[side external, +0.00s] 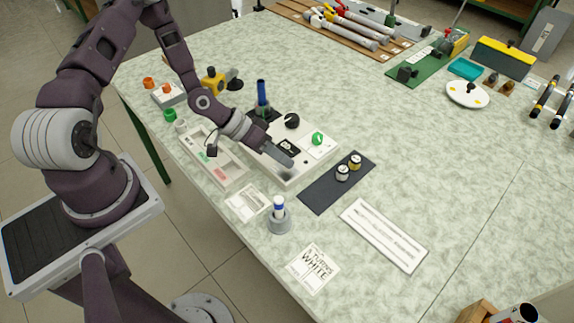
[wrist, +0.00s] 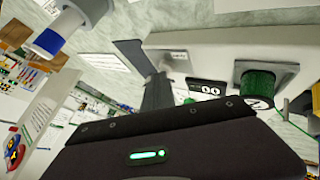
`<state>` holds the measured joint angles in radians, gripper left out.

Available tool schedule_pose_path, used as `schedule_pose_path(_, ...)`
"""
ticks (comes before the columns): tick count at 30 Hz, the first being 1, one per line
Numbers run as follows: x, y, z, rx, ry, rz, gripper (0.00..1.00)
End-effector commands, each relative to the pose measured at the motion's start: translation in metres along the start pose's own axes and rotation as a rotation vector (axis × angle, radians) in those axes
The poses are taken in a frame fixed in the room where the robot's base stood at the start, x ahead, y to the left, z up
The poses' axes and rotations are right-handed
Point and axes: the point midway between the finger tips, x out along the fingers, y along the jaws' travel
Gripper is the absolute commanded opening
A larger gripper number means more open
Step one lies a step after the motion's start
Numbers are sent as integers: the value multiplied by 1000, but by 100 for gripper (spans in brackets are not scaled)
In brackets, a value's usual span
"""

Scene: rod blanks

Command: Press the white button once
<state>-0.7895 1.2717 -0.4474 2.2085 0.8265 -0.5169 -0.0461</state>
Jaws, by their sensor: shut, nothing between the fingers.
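The white control box (side external: 318,152) stands on the table with a black knob (side external: 292,121), a green knob (side external: 317,138) and a small dark counter panel (side external: 288,147). In the wrist view the green knob (wrist: 258,84) and the counter (wrist: 207,90) show at the right. My gripper (side external: 283,164) is shut and empty, low over the front left part of the box. Its dark fingers show in the wrist view (wrist: 157,92). Contact with the box cannot be told.
A dark mat (side external: 318,195) holds a white-topped and a yellow-topped piece. A blue-and-white rod (side external: 279,207) stands in a grey holder in front. A blue rod (side external: 262,92) stands behind the box, and a tray (side external: 222,172) lies left. A card (side external: 314,266) reads "3 TURNS WHITE".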

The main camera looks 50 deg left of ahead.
Motion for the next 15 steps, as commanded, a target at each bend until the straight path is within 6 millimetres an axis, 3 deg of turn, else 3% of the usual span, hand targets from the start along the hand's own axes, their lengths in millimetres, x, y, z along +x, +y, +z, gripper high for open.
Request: schedule_pose_path(15, -12, 9, -8, -1, -1, 0, 0)
